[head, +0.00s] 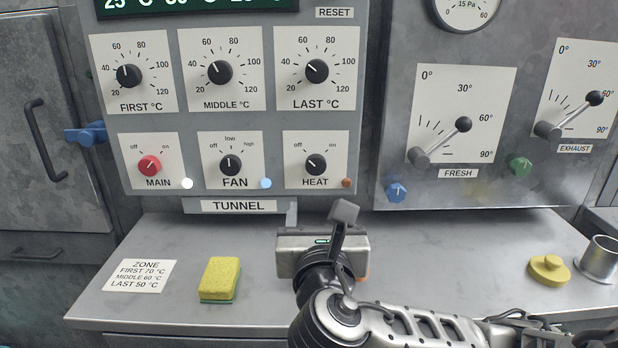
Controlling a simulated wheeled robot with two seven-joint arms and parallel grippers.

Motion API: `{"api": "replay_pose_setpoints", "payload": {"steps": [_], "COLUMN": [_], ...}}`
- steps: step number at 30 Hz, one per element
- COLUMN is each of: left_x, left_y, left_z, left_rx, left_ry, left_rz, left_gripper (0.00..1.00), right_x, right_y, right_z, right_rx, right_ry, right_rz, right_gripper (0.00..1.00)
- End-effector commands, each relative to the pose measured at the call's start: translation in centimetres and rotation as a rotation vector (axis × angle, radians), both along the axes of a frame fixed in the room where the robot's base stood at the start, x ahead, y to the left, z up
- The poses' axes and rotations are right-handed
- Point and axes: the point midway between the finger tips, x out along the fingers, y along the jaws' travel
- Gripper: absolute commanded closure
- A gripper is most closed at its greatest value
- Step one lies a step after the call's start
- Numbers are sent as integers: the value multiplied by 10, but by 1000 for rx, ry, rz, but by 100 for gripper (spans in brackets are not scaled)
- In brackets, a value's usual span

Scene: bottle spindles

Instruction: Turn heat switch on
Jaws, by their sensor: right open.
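The heat switch (316,164) is a black knob on a white plate marked HEAT, at the lower right of the tunnel panel. Its pointer leans up and left, towards the "off" mark. A dull brown-orange lamp (347,183) sits below and right of it. My right gripper (318,215) is below the heat plate, above the worktop, with its fingers apart and nothing seen between them. It appears clear of the knob. My left gripper is out of view.
The red main knob (150,165) and the black fan knob (230,164) are left of the heat switch. A yellow sponge (220,278) and a zone card (140,275) lie on the worktop (420,240). A yellow knobbed disc (549,270) and a metal cup (600,260) stand at right.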

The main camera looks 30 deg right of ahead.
Motion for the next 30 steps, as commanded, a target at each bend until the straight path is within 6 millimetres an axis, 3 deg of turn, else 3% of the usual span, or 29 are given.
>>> {"api": "replay_pose_setpoints", "payload": {"steps": [5, 18, 24, 30], "left_x": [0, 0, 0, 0], "left_y": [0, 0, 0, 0], "left_z": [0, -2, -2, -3], "left_rx": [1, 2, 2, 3], "left_ry": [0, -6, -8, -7], "left_rz": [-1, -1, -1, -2], "left_gripper": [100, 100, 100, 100], "right_x": [22, 103, 125, 132], "right_y": [-16, -64, -77, -81], "right_z": [1, 1, 0, 0], "right_rx": [-4, 1, 4, 4], "right_ry": [0, 0, 1, 1], "right_rz": [-8, -5, -3, -1], "right_gripper": [40, 40, 40, 40]}}
